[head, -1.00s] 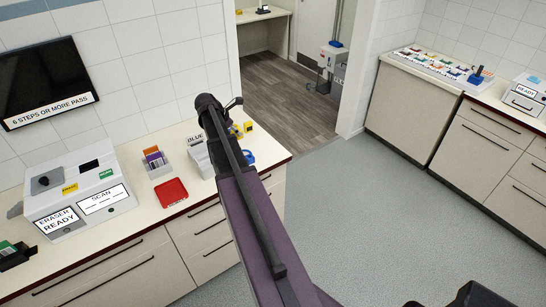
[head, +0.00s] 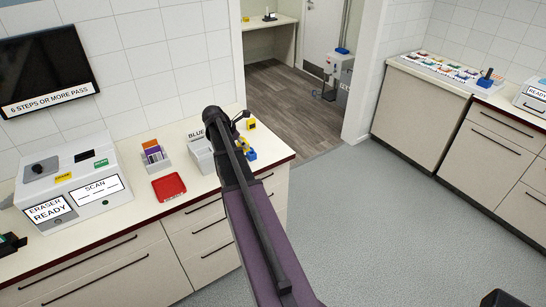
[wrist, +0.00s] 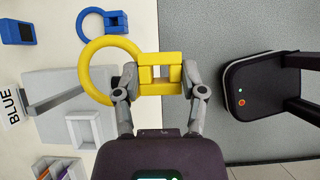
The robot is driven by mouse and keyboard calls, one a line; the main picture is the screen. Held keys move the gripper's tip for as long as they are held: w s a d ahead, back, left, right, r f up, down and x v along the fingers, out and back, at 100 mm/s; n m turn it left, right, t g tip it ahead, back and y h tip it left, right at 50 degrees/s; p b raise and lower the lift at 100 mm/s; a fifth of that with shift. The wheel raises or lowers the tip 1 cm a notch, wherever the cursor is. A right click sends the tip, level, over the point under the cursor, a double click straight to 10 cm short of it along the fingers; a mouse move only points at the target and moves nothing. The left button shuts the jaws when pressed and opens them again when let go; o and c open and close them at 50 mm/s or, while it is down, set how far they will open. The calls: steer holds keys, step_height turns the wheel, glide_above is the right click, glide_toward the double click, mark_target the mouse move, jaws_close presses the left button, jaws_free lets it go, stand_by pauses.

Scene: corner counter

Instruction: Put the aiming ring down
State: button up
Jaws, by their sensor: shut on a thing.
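In the wrist view my gripper (wrist: 160,78) is shut on the square, frame-like handle of a yellow aiming ring (wrist: 87,68). The round part points left over the pale counter (wrist: 60,55), and the handle overlaps the counter's edge. I cannot tell the height of the ring above the counter. A blue ring (wrist: 84,24) with a similar square handle lies just above it in the picture. In the head view my arm hides most of the gripper. The blue ring (head: 250,155) shows beside the arm, with a bit of yellow next to it.
A grey bin labelled BLUE (head: 200,157), a holder with cards (head: 153,155) and a red tray (head: 169,186) stand on the counter. A white eraser machine (head: 75,185) is at the left. Floor lies beyond the counter's right edge.

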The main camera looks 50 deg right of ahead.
steer(key=shift+f+b, duration=0.8)
steer(key=shift+f, duration=0.45)
